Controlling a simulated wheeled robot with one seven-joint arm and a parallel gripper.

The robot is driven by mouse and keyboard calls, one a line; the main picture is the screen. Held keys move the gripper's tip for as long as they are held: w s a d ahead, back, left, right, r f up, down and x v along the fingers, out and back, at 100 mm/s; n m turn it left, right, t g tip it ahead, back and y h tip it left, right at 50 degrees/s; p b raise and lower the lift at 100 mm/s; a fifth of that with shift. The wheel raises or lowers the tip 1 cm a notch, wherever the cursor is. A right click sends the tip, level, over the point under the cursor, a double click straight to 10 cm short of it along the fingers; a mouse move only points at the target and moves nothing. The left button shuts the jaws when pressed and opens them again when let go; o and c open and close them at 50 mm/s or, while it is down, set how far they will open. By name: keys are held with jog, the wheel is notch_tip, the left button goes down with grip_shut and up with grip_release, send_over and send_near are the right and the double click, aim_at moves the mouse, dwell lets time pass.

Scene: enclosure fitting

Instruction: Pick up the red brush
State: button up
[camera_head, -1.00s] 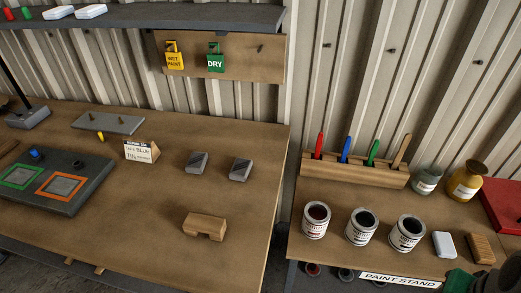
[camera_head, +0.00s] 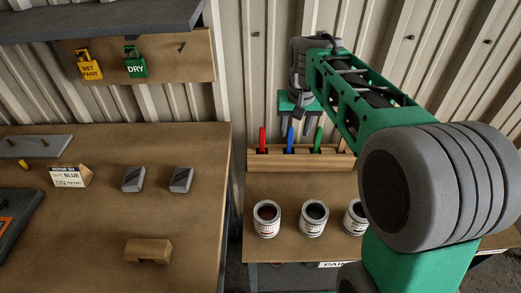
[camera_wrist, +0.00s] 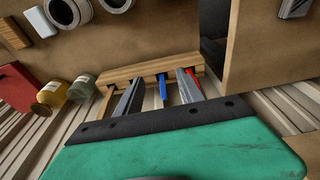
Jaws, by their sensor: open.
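The red brush (camera_head: 263,140) stands upright at the left end of the wooden rack (camera_head: 280,163) on the right-hand bench. Blue (camera_head: 290,140) and green (camera_head: 318,139) brushes stand to its right. My gripper (camera_head: 297,119) is open and empty, above the rack near the blue and green handles, right of the red brush. In the wrist view, my gripper's fingers (camera_wrist: 160,80) are spread, and the blue handle (camera_wrist: 162,90) shows between them. The red brush (camera_wrist: 194,82) shows beside the right finger, which partly hides it. The green brush is not clearly visible there.
Paint tins (camera_head: 266,219) stand in a row in front of the rack. A corrugated wall (camera_head: 250,70) rises close behind it. A gap separates this bench from the left bench (camera_head: 90,225). In the wrist view, a yellow jar (camera_wrist: 52,94) and a grey-green jar (camera_wrist: 82,84) stand beside the rack.

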jog(key=w+a+f, duration=0.3)
jog(key=w+a, duration=0.2)
jog(key=w, duration=0.4)
jog(key=g+p, duration=0.1)
send_over(262, 128)
jog(key=s, duration=0.1)
notch_tip(262, 128, down, 3)
jog(key=f, duration=0.3)
jog(key=w+f+p, duration=0.1)
jog(key=f, duration=0.2)
jog(key=f+p, duration=0.1)
jog(key=f, duration=0.2)
jog(key=shift+w+f, duration=0.15)
jog(key=shift+w, duration=0.05)
jog(key=shift+c, duration=0.5)
grip_shut()
